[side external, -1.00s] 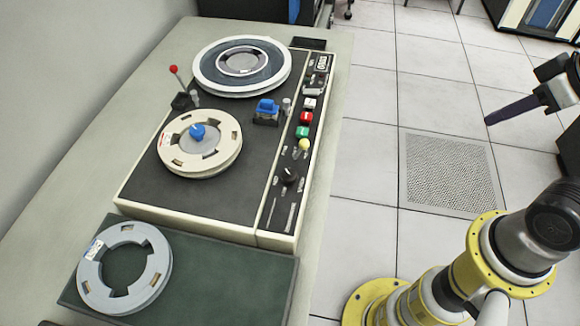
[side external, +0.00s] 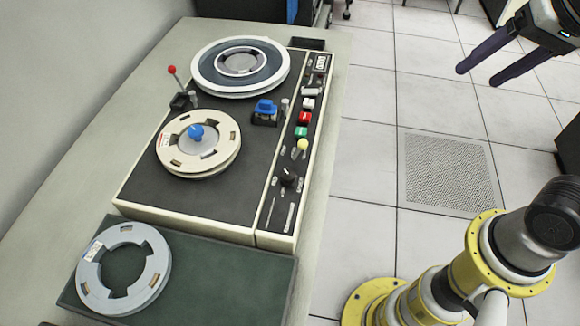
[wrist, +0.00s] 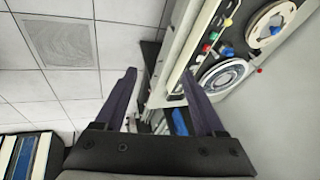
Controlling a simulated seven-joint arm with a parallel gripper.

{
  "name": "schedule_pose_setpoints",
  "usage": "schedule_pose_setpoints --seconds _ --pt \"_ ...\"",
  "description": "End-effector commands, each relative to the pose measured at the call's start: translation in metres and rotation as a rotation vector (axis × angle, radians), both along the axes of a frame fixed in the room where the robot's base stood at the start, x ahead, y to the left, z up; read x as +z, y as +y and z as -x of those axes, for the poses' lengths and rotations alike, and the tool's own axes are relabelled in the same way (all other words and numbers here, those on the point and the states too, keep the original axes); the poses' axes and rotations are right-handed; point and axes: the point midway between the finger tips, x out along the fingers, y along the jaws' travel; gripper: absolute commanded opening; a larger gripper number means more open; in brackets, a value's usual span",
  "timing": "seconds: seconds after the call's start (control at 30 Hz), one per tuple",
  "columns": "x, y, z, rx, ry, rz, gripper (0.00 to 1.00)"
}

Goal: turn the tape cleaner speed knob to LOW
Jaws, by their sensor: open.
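The tape cleaner (side external: 230,195) stands on the table in the side external view, with a dark panel and cream edges. A black rotary knob (side external: 288,176) sits near the front of its right-hand control strip; its pointer setting and label are too small to read. The machine also shows at the upper right of the wrist view (wrist: 190,60). My gripper (side external: 477,77) is open and empty, high over the floor at the upper right, well apart from the machine. In the wrist view its two dark fingers (wrist: 157,78) are spread with nothing between them.
White, green, red and yellow buttons (side external: 304,118) line the strip beyond the knob. A blue-hubbed reel (side external: 185,158), a larger reel (side external: 210,85), a blue latch (side external: 266,108) and a red-tipped lever (side external: 175,75) stand on the deck. A loose grey reel (side external: 88,275) lies in front.

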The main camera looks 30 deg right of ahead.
Motion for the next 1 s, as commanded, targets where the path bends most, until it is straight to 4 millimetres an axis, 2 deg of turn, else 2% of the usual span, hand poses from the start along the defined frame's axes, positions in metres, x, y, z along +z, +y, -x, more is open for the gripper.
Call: schedule_pose_setpoints --seconds 0.1,0.23,0.37,0.5,0.6,0.73,0.9,1.0 --pt "0.015 0.021 -0.036 -0.103 0.063 -0.074 0.72" --pt "0.021 0.053 -0.076 -0.201 0.138 -0.130 0.72" --pt "0.014 0.093 -0.113 -0.266 0.217 -0.153 0.72" --pt "-0.007 0.146 -0.144 -0.290 0.298 -0.141 0.72" --pt "-0.030 0.185 -0.158 -0.268 0.348 -0.111 0.72" --pt "-0.061 0.226 -0.163 -0.203 0.399 -0.060 0.72" --pt "-0.092 0.252 -0.154 -0.151 0.450 -0.008 0.72" --pt "-0.097 0.257 -0.150 -0.138 0.454 0.000 0.72"
